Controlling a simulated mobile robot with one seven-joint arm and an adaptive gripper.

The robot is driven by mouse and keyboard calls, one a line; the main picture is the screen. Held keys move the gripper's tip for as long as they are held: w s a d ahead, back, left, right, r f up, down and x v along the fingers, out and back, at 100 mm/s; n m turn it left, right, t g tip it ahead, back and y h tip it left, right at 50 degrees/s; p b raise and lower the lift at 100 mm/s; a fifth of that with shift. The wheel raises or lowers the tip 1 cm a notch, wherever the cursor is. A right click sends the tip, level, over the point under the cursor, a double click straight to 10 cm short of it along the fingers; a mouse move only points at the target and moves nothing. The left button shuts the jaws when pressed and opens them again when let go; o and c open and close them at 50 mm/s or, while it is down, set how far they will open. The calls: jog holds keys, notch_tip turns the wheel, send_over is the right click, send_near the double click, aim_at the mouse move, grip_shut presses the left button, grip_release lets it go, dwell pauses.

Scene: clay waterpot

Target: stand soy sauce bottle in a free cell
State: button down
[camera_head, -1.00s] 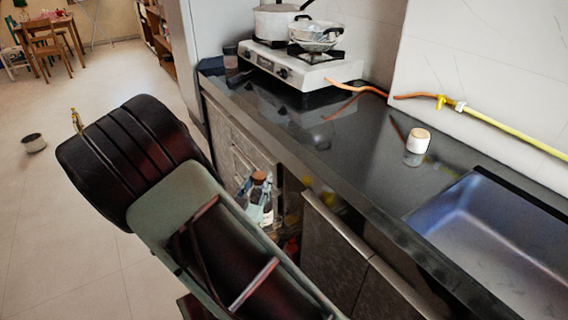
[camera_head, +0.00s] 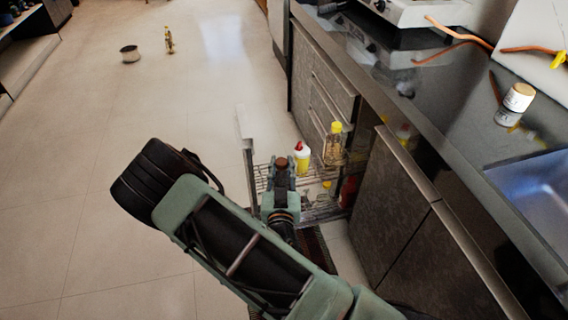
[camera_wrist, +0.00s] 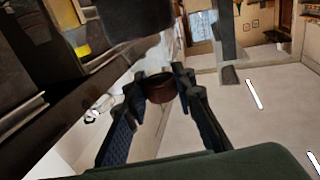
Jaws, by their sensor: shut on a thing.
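My gripper (camera_head: 281,178) is shut on the soy sauce bottle, whose brown cap (camera_head: 282,162) shows at the fingertips in the head view. In the wrist view my gripper (camera_wrist: 163,80) has the round brown cap (camera_wrist: 160,90) between its two fingers. The bottle's body is mostly hidden by my gripper. A pull-out wire rack (camera_head: 322,212) stands out from the cabinet at the bottle. Whether the bottle touches the rack, and which cell it is over, I cannot tell. Cells behind my arm are hidden.
In the rack stand a yellow-capped jar (camera_head: 336,145), a red-topped yellow bottle (camera_head: 302,158) and a red item (camera_head: 347,192). A cabinet door (camera_head: 395,210) is right of the rack. The counter (camera_head: 440,120) is above. Open floor (camera_head: 120,200) lies left.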

jog(key=shift+w+a+b, duration=0.35)
jog(key=shift+w+a, duration=0.8)
jog(key=shift+w, duration=2.8)
jog(key=shift+w+a+b, duration=0.3)
jog(key=shift+w+a, duration=0.8)
jog(key=shift+w, duration=2.85)
jog(key=shift+s+f+b, duration=0.1)
jog(key=shift+f+b, duration=2.25)
jog(key=shift+f, duration=0.15)
jog(key=c, duration=1.5)
grip_release()
jog(key=shift+c, duration=0.2)
jog(key=shift+f, duration=0.15)
